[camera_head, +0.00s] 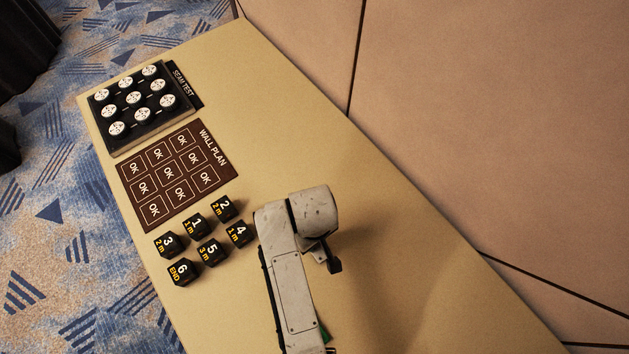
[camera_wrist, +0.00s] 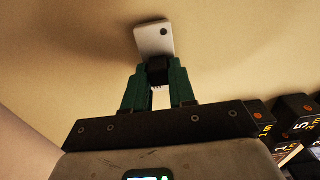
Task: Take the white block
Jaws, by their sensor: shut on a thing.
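The white block (camera_wrist: 153,37) shows in the wrist view, pale with a dark round dot near its upper right corner. In the head view my arm covers the block, and only a bit of green shows beside the arm at the bottom edge.
Several black numbered cubes (camera_head: 208,251) stand left of my arm on the tan table (camera_head: 290,130). Beyond them lie a brown "WALL PLAN" card (camera_head: 207,137) and a black tray (camera_head: 123,146) with white round pieces. The table's right side is clear.

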